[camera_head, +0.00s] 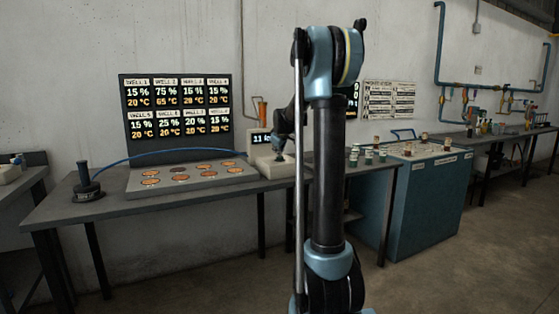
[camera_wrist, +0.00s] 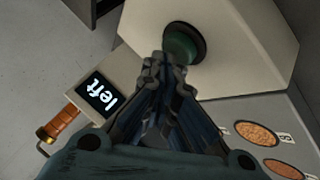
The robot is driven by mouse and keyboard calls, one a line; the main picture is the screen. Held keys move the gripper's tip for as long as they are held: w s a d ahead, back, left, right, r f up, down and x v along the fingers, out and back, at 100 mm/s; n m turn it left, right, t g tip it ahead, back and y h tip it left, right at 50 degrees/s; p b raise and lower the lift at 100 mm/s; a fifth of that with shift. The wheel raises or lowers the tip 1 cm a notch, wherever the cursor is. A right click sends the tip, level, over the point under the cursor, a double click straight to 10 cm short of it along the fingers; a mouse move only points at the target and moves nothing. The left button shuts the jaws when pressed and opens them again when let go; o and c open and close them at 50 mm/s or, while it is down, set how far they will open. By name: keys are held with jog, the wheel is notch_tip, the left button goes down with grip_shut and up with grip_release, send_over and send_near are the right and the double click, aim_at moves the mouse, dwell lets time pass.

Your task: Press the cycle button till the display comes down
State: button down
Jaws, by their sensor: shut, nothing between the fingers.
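The cycle button, a dark green round button (camera_wrist: 188,42) in a dark ring, sits on a pale box (camera_head: 268,169). My gripper (camera_wrist: 165,66) is shut and empty, its fingertips at the button's edge in the wrist view. I cannot tell whether they touch it. In the head view my gripper (camera_head: 280,156) is over the box and hides the button. A small display (camera_head: 260,139) behind the box starts with "11"; the rest is hidden by my arm. Its word "left" shows in the wrist view (camera_wrist: 104,96).
A panel with copper discs (camera_head: 190,177) lies left of the box. A black handle with a blue hose (camera_head: 86,187) stands at the table's left. A blue cabinet (camera_head: 425,205) stands right.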

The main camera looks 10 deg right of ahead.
jog(key=shift+f, duration=0.25)
jog(key=shift+r, duration=0.15)
dwell(0.5)
jog(key=shift+r, duration=0.85)
jog(key=shift+r, duration=0.1)
notch_tip(320, 180, up, 5)
jog(key=shift+f, duration=0.1)
dwell(0.8)
